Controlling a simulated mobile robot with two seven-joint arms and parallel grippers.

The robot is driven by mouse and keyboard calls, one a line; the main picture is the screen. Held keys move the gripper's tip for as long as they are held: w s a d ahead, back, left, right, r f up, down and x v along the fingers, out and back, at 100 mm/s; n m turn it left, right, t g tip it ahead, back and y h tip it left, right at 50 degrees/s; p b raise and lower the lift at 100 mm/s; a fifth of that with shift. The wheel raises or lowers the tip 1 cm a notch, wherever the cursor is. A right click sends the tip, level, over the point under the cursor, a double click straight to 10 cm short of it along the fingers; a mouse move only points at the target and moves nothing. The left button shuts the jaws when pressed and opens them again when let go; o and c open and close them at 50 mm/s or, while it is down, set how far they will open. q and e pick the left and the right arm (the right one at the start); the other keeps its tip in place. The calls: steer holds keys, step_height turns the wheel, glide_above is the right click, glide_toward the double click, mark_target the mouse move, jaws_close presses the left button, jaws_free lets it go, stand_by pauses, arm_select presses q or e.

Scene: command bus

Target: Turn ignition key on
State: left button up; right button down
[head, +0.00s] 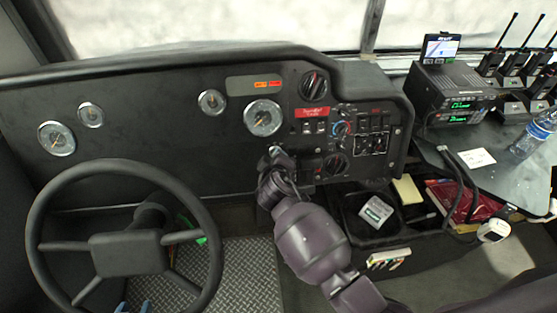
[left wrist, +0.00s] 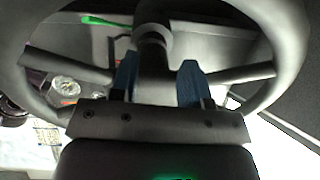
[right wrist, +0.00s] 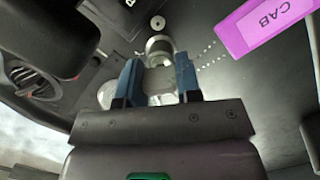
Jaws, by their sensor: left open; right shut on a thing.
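The ignition key (right wrist: 159,82) shows in the right wrist view as a grey piece between the two blue fingers of my right gripper (right wrist: 158,78). It is in line with a round metal lock (right wrist: 158,46) on the dark dash panel. My right gripper is shut on the key; in the head view, my gripper and arm at the centre of the dash hide it. My left gripper (head: 133,308) is open, with only its blue fingertips showing at the bottom of the head view. In the left wrist view its fingers (left wrist: 157,82) stand apart in front of the steering wheel.
The steering wheel (head: 109,241) stands at the left. The dashboard (head: 150,160) carries gauges, knobs and switches. A purple CAB label (right wrist: 262,22) is close to the lock. At the right are a radio (head: 450,92), a water bottle (head: 533,134) and an open bin (head: 362,238).

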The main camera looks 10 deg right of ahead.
steer(key=c, duration=0.8)
jaws_free()
steer(key=p+v, duration=0.1)
steer(key=v, duration=1)
steer(key=shift+p, duration=0.4)
steer(key=shift+f, duration=0.15)
